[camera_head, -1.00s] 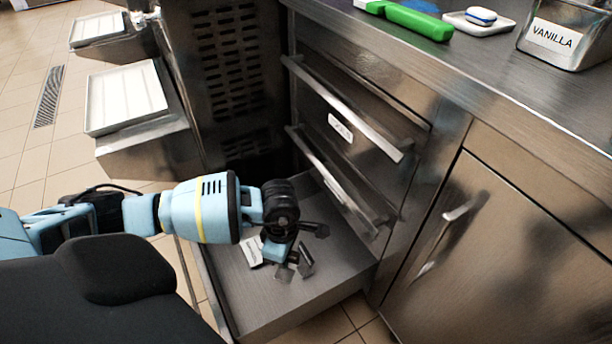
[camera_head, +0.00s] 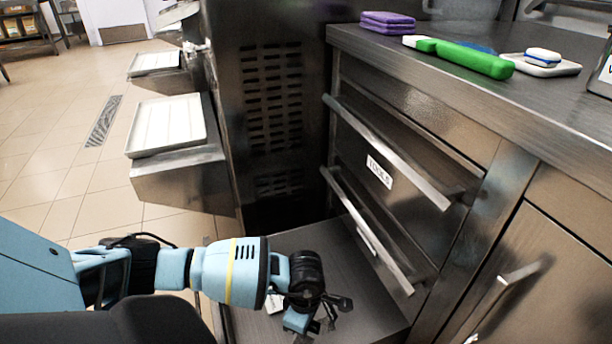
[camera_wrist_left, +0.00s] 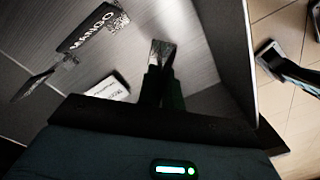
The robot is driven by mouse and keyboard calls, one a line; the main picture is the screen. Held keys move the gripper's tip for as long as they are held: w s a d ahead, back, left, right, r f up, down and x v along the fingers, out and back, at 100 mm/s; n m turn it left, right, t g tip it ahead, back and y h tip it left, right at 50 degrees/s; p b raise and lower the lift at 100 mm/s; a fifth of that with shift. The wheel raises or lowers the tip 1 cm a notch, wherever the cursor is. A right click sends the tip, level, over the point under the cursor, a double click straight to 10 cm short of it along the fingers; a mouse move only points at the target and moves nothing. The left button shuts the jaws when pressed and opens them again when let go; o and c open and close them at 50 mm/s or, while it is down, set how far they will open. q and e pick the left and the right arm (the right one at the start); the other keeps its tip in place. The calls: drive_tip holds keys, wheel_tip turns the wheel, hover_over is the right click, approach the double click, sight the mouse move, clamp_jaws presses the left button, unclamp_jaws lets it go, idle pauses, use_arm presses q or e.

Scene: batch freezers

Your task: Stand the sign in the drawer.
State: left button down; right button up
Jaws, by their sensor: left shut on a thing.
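The open bottom drawer (camera_head: 285,242) is a grey metal tray low in the head view; its floor (camera_wrist_left: 205,70) fills much of the left wrist view. My left gripper (camera_head: 308,322) is down inside it. In the left wrist view its fingers (camera_wrist_left: 161,75) are shut on a small, thin greyish piece (camera_wrist_left: 162,50), likely a sign seen nearly edge-on; its face cannot be read. A dark MANGO sign (camera_wrist_left: 93,27) is beside it, left of the fingers. A white printed sign (camera_wrist_left: 108,89) lies nearby. My right gripper is not in view.
Another dark plate (camera_wrist_left: 36,84) is at the left of the wrist view. A closed drawer labelled TOOLS (camera_head: 379,171) has a protruding bar handle (camera_head: 385,150). The counter above holds a green-handled tool (camera_head: 462,57), purple pads (camera_head: 388,22) and a white dish (camera_head: 543,67).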

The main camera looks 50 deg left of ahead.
sight(304, 341)
use_arm(q)
wheel_tip(304, 341, down, 4)
drive_tip(key=shift+f+b, duration=0.2)
drive_tip(key=shift+b, duration=0.8)
drive_tip(key=shift+f, duration=0.3)
drive_tip(key=c, duration=2)
unclamp_jaws()
drive_tip(key=shift+f, duration=0.15)
drive_tip(key=o, duration=0.5)
drive_tip(key=shift+r, duration=0.2)
